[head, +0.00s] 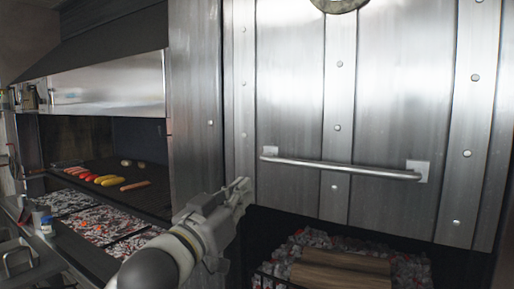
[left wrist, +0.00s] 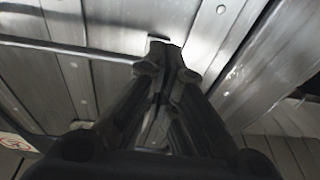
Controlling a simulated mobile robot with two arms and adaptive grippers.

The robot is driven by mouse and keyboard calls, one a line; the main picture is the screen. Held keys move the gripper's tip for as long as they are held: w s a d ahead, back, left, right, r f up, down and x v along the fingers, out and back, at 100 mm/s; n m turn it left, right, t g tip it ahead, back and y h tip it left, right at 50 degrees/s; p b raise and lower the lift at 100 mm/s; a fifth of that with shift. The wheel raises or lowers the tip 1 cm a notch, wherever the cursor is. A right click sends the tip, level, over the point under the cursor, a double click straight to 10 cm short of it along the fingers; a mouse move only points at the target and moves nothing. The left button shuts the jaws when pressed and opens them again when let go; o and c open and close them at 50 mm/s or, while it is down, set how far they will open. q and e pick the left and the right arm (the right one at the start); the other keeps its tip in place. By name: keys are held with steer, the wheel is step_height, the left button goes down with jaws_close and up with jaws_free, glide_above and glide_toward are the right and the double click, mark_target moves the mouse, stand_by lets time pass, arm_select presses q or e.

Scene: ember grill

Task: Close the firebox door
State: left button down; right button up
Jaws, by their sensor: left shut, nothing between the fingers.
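The firebox door (head: 292,100) is a large riveted steel panel with a horizontal bar handle (head: 340,169) across its lower part. Its lower edge stands above the firebox opening, where wood (head: 340,270) and embers show. My left gripper (head: 243,187) is shut and empty near the door's lower left corner, below and left of the handle's left end. In the left wrist view the closed fingertips (left wrist: 167,66) point at the riveted door, close to one handle mount (left wrist: 157,43). I cannot tell whether they touch it. My right gripper is not in view.
To the left is a grill bay with ember beds (head: 105,226) and sausages and vegetables (head: 103,179) on a dark surface. A steel hood (head: 108,85) hangs above it. A steel post (head: 196,90) stands between the bay and the door.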

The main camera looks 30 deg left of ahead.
arm_select(q)
steer(key=s+r+t, duration=0.2)
steer(key=s+r, duration=0.1)
steer(key=r, duration=0.5)
steer(key=r+p+x, duration=0.1)
steer(key=p+x, duration=1)
steer(key=p, duration=0.3)
steer(key=shift+s+f, duration=0.2)
steer(key=shift+f, duration=1)
steer(key=shift+s+f, duration=0.25)
steer(key=shift+f, duration=0.9)
steer(key=shift+w, duration=0.1)
steer(key=shift+f, duration=0.1)
